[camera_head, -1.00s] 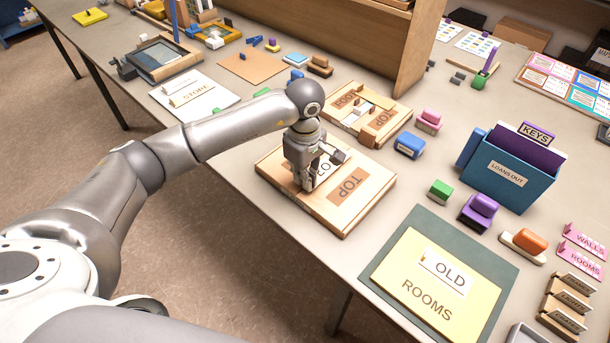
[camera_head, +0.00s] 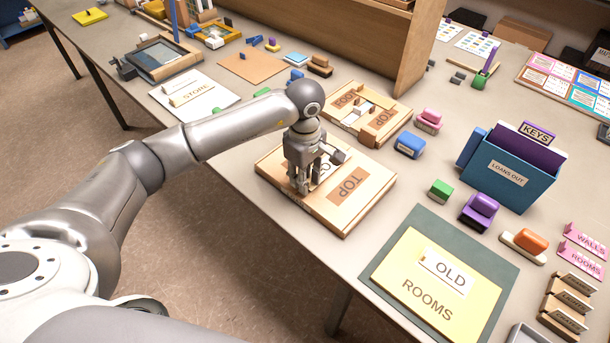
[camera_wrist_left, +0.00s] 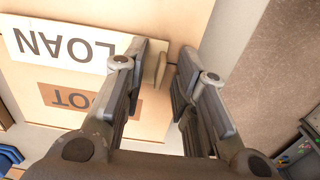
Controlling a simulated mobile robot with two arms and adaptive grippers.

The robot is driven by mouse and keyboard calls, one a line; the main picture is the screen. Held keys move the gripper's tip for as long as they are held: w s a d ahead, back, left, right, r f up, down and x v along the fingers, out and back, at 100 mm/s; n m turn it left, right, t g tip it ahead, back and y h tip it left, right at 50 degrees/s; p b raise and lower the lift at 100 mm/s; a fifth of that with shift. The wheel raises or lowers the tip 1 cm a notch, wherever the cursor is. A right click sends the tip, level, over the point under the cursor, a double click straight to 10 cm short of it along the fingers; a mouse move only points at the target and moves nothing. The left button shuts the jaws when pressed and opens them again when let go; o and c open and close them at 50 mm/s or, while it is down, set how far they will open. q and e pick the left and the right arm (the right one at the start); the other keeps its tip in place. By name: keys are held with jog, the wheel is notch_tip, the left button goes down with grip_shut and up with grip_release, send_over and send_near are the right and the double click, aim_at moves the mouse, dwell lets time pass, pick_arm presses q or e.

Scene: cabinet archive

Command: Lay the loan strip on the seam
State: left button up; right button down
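The white loan strip, lettered LOAN (camera_wrist_left: 62,45), lies on a light wooden board (camera_wrist_left: 150,118) beside a brown TOP label. In the head view the strip (camera_head: 326,168) is partly hidden by my left gripper (camera_head: 302,190), which is low over the board's left part. In the left wrist view my left gripper (camera_wrist_left: 163,75) has its fingers apart, with a small wooden tab (camera_wrist_left: 161,66) at the strip's end between them. A gap shows between the tab and the right finger. The seam under the strip cannot be made out. My right gripper is not in view.
A second wooden board (camera_head: 378,107) stands behind, near the tall wooden cabinet (camera_head: 385,45). A blue LOANS OUT box (camera_head: 508,175) stands to the right. A green mat (camera_head: 502,268) with a yellow OLD ROOMS folder (camera_head: 408,262) lies at front right. Several coloured stamps stand between.

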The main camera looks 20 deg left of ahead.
pick_arm(q)
jog(key=shift+r, duration=0.1)
jog(key=shift+r+p, duration=0.8)
jog(key=shift+r, duration=0.9)
jog(key=shift+r+p, duration=0.75)
jog(key=shift+r, duration=1)
notch_tip(320, 180, up, 12)
